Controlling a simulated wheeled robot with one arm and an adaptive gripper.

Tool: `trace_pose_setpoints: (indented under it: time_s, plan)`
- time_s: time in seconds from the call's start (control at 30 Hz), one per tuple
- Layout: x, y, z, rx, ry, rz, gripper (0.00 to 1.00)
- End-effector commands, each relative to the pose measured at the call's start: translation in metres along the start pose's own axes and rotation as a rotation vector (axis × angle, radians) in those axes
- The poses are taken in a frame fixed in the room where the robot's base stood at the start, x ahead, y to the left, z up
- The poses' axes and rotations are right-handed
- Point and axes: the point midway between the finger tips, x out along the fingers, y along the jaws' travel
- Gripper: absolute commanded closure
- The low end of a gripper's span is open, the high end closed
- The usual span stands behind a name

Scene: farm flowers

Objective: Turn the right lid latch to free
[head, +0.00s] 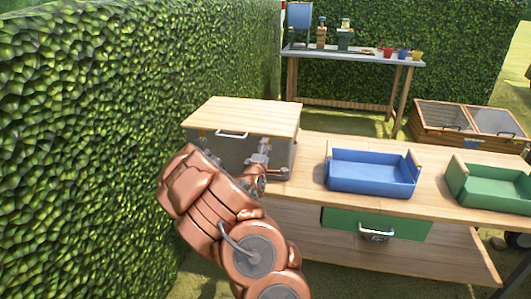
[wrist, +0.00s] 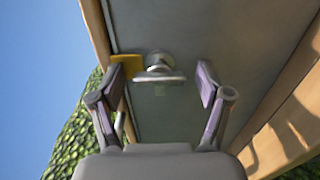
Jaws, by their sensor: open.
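The box (head: 228,150) has grey walls and a pale wooden lid (head: 245,115), which lies shut on top with a handle (head: 232,134) at its front edge. My gripper (head: 262,158) is at the front right of the box. In the wrist view a silver latch (wrist: 160,68), a round knob with a flat bar, stands out from the grey wall. My gripper (wrist: 165,90) is open there, with one finger on each side of the latch and a visible gap to the right finger. A yellow piece (wrist: 127,66) sits beside the latch, partly behind the left finger. In the head view my gripper hides the latch.
The box stands at the left end of a wooden bench (head: 310,150). A blue tray (head: 372,185) and a green tray (head: 490,195) stand to its right. A green drawer (head: 345,222) is below. A hedge (head: 100,110) rises close on the left.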

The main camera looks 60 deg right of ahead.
Motion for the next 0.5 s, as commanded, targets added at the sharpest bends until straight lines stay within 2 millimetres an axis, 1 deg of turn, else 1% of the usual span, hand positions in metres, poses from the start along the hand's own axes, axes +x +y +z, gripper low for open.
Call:
trace_pose_setpoints:
  time_s: [0.13,0.27,0.5]
  plan:
    - [-0.002,0.000,-0.001,0.000,0.001,0.000,0.23]
    - [-0.010,0.000,-0.002,0.000,0.002,0.000,0.23]
    - [-0.037,0.000,-0.002,-0.002,0.003,0.001,0.23]
